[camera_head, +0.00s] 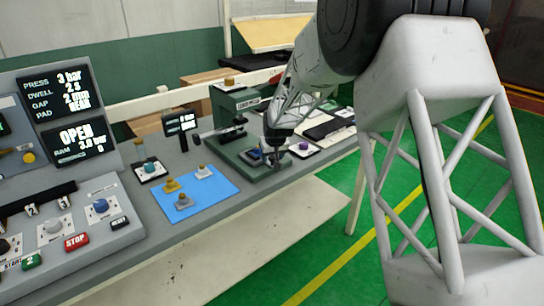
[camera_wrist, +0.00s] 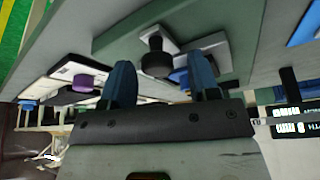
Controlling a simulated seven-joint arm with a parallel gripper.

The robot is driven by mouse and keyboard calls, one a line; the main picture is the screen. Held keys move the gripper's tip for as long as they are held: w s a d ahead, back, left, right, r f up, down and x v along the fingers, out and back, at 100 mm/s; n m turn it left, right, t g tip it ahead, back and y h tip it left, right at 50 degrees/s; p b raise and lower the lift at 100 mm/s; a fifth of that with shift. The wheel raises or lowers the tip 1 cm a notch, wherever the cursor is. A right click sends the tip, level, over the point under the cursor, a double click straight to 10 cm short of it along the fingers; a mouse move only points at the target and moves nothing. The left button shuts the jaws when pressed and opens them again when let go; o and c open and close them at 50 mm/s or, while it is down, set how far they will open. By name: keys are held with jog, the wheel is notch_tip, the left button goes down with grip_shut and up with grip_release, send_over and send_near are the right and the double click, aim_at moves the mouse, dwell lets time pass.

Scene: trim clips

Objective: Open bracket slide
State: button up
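I cannot tell for certain which part is the bracket slide. A black round knob (camera_wrist: 155,62) on a light grey plate (camera_wrist: 158,36) stands on the green base (camera_wrist: 115,45) in the wrist view. My gripper (camera_wrist: 163,82) is open, its two blue fingers apart, with the knob just beyond and between the fingertips. No contact with the knob shows. A blue part lies next to the knob, partly behind the right finger. In the head view my gripper (camera_head: 277,145) is low over the green base (camera_head: 262,172), and my arm hides part of that spot.
A green lever press (camera_head: 235,105) stands behind the base. Control panels (camera_head: 50,150) fill the left. A purple knob (camera_wrist: 83,82) shows in the wrist view.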

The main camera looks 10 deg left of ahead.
jog(key=shift+r, duration=0.1)
jog(key=v, duration=0.7)
jog(key=shift+s+r, duration=0.15)
jog(key=shift+r, duration=0.15)
dwell(0.5)
jog(key=s+d+r+m, duration=0.1)
jog(key=s+d+r, duration=0.3)
jog(key=s+d, duration=0.3)
jog(key=s+d+r+h, duration=0.1)
jog(key=s+d+r, duration=0.3)
jog(key=s, duration=0.5)
jog(key=s+d+r+m, duration=0.1)
jog(key=s+d+r, duration=0.3)
jog(key=s+d, duration=0.3)
jog(key=s+d+m, duration=0.1)
jog(key=s+d, duration=0.3)
jog(key=s, duration=1.1)
jog(key=s+d+f+m+g+h, duration=0.1)
jog(key=s+d, duration=0.3)
jog(key=s, duration=1.1)
jog(key=shift+s+d+f+m+g, duration=0.2)
jog(key=shift+f+m+g, duration=0.1)
jog(key=shift+f, duration=0.05)
